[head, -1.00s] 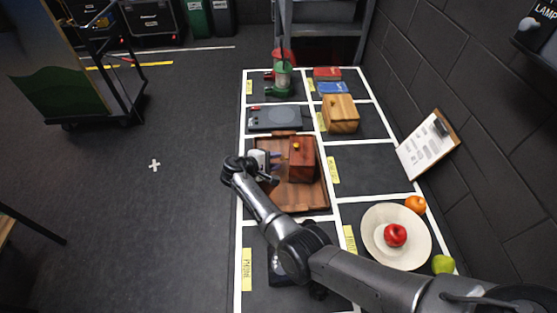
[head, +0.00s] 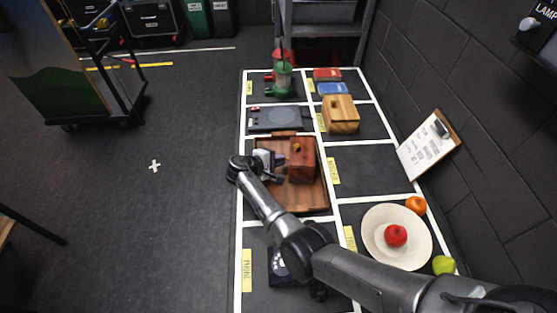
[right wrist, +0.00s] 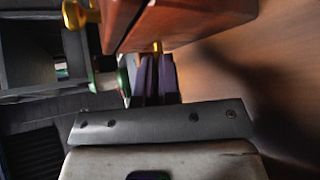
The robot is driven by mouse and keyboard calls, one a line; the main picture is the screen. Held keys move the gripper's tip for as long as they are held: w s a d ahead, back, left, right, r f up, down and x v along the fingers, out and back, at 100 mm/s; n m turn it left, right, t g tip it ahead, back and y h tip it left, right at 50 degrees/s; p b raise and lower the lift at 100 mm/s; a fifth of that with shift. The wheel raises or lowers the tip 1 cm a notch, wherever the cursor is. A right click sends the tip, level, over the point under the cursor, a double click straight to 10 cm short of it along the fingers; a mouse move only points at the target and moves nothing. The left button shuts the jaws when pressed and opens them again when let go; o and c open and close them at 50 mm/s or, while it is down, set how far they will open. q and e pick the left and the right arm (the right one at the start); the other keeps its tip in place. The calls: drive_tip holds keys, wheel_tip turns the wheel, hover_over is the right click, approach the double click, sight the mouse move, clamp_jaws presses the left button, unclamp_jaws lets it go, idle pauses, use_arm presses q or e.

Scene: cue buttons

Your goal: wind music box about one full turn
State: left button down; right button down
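A small brass key shaft (right wrist: 157,47) sticks out of the box towards my fingers. My right gripper (head: 283,159) is at the box's left side. In the right wrist view its dark purplish fingers (right wrist: 156,66) are close together at the shaft, seemingly shut on the key, whose end they hide. My left gripper is out of view.
A black record-player-like device (head: 275,118) and a light wooden box (head: 341,114) stand behind the tray. A plate (head: 380,250) with a red apple is at the front right. A brick wall bounds the right side.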

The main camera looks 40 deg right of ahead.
drive_tip(key=shift+d+r+n+g+y+p, duration=0.1)
drive_tip(key=shift+r+n+g+y+p, duration=0.25)
drive_tip(key=shift+p, duration=0.6)
drive_tip(key=shift+w+n+g+y+p, duration=0.1)
drive_tip(key=shift+n+g+y+p, duration=0.2)
drive_tip(key=shift+y, duration=0.25)
drive_tip(key=shift+d+f+n+g+y, duration=0.1)
drive_tip(key=shift+n+g+y, duration=0.15)
drive_tip(key=shift+y, duration=0.05)
drive_tip(key=shift+f+n+g+y, duration=0.15)
drive_tip(key=shift+n+g+y, duration=0.15)
drive_tip(key=shift+n+y, duration=0.15)
drive_tip(key=c, duration=1.7)
unclamp_jaws()
drive_tip(key=o, duration=0.4)
